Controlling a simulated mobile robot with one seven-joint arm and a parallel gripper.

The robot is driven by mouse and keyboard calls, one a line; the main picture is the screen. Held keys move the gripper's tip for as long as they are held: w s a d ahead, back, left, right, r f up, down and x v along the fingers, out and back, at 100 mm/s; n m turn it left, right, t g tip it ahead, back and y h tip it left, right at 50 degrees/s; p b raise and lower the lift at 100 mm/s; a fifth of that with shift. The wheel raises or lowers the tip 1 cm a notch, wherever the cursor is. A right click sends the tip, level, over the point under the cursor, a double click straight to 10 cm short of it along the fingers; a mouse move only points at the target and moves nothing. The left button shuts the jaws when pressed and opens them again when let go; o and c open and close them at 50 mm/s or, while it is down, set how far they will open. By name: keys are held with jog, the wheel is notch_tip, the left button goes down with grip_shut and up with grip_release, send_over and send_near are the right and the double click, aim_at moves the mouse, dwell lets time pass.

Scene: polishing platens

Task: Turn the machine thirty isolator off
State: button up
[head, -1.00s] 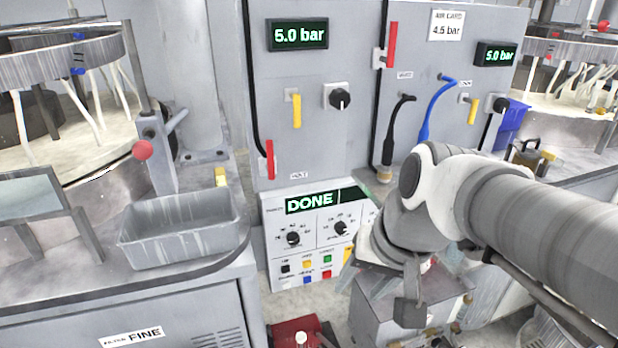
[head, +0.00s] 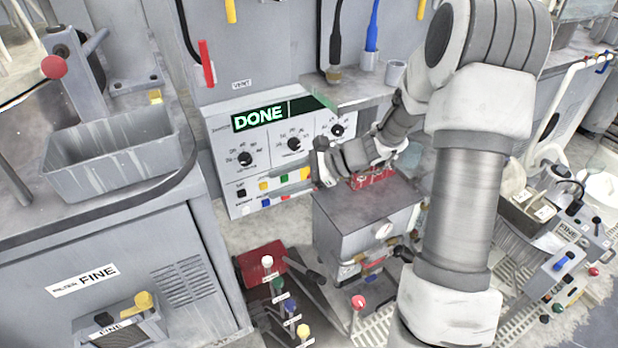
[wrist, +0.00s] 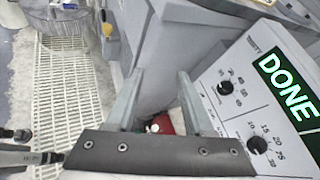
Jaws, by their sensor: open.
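No label reading machine thirty is legible, so I cannot tell which control is its isolator. A red lever handle (head: 206,62) sits on the grey cabinet at upper left. A white control panel (head: 222,150) below it carries a green DONE display (head: 262,114), black dials and coloured buttons. My gripper (head: 322,160) is in front of this panel's lower right, above a grey box. In the wrist view my gripper (wrist: 158,78) is open, with nothing between its fingertips. The panel (wrist: 215,72) lies to its right there.
The grey box (head: 345,232) stands below my gripper. A red floor unit (head: 262,254) and coloured-knob levers (head: 290,308) stand in front. A grey tray (head: 60,185) sits on the left bench. Black (head: 335,45) and blue (head: 372,30) hoses hang behind my arm.

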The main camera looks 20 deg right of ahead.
jog(key=w+d+f+m+t+h+b, duration=0.2)
jog(key=w+d+f+m+t+h, duration=0.15)
jog(key=d+f+m, duration=0.55)
jog(key=w+d+f+m+t+h+b, duration=0.25)
jog(key=d+f+m+t, duration=0.35)
jog(key=f, duration=0.5)
jog(key=w+d+f+m+t+h+b, duration=0.1)
jog(key=w+d+f+m+t+h, duration=0.1)
jog(key=w+d+f+m+t, duration=0.55)
jog(key=w+a+g+b, duration=0.1)
jog(key=w, duration=0.3)
jog(key=w+a+f+m+g+b, duration=0.1)
jog(key=w+a+b, duration=0.1)
jog(key=w, duration=0.2)
jog(key=w+a+f+g+b, duration=0.1)
jog(key=w+a, duration=0.1)
jog(key=w, duration=0.2)
jog(key=shift+w+a+m+g+b, duration=0.15)
jog(key=shift+w+m+g+b, duration=0.1)
jog(key=shift+w+g+b, duration=0.15)
grip_shut()
